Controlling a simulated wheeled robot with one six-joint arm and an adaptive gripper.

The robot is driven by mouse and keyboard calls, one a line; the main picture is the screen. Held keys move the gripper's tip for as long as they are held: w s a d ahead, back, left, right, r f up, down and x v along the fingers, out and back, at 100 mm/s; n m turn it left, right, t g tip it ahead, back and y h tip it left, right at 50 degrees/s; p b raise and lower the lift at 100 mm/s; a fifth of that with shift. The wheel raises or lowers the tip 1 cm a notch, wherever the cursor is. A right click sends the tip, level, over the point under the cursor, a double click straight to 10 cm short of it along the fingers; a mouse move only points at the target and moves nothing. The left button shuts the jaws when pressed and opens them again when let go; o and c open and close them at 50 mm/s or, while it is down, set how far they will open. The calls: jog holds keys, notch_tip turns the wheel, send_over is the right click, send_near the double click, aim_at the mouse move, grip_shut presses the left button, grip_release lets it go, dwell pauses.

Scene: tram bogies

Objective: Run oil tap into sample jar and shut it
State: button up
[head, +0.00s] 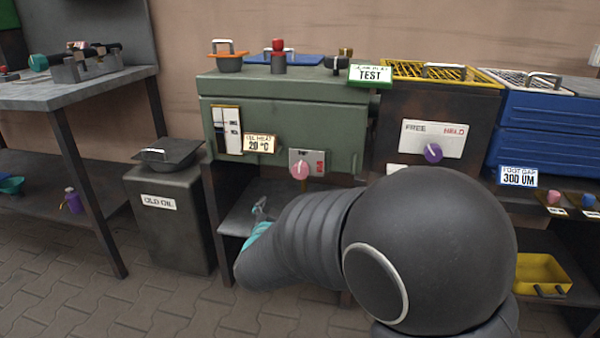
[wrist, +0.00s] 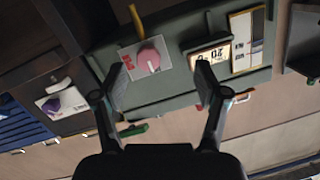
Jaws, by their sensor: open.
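My gripper (wrist: 162,84) is open in the wrist view, with nothing between its fingers. That view is turned upside down. Beyond the fingers is the green oil tank (head: 290,110), whose front also fills the middle of the wrist view (wrist: 190,80). A pink knob (head: 300,168) sits on a plate on the tank front; it also shows in the wrist view (wrist: 149,58). A yellow bar (wrist: 137,18) stands out at the tank's lower edge; I cannot tell whether it is the tap's lever. My arm hides much of the space under the tank. I cannot make out a sample jar.
The oil heat display (head: 260,144) reads 20 °C. A lidded old oil bin (head: 170,215) stands left of the tank, beside a workbench (head: 70,90). A FREE/HELD panel (head: 432,138) with a purple knob is to the right. Open paved floor lies in front at left.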

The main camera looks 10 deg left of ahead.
aim_at(300, 172)
jog(key=shift+m+t+h, duration=0.4)
jog(key=shift+t+h, duration=0.4)
jog(key=shift+h, duration=0.1)
jog(key=w+r, duration=0.1)
jog(key=w, duration=0.3)
jog(key=w+d+r, duration=0.1)
jog(key=w, duration=0.4)
jog(key=w+d+r, duration=0.1)
jog(key=w, duration=0.4)
jog(key=shift+w+d+p, duration=0.1)
jog(key=shift+d+p, duration=0.1)
jog(key=shift+p, duration=0.2)
